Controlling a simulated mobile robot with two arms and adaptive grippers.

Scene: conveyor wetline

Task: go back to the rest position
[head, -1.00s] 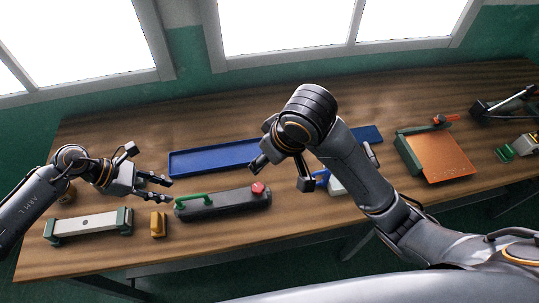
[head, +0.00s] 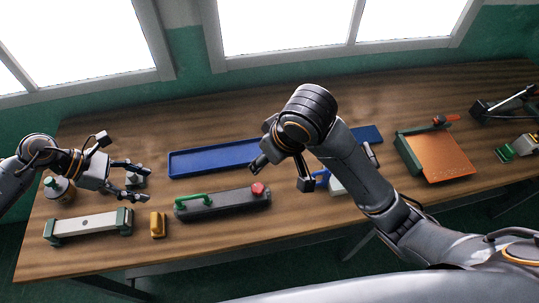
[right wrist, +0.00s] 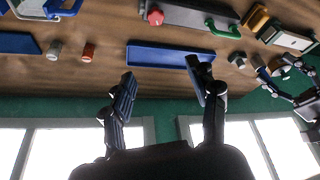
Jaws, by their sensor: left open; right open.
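My left gripper (head: 142,180) is open and empty at the left of the wooden table, above and behind the white bar with green ends (head: 88,226). My right gripper (head: 279,176) is above the table's middle, between the blue tray (head: 205,160) and the dark box with a green handle and red button (head: 225,202). In the right wrist view its two fingers (right wrist: 165,95) are wide apart with nothing between them.
A yellow block (head: 157,224) lies beside the white bar. A green-capped bottle (head: 58,189) stands at the left edge, near my left wrist. An orange board (head: 440,156) lies at the right. My right arm hides part of the table's middle.

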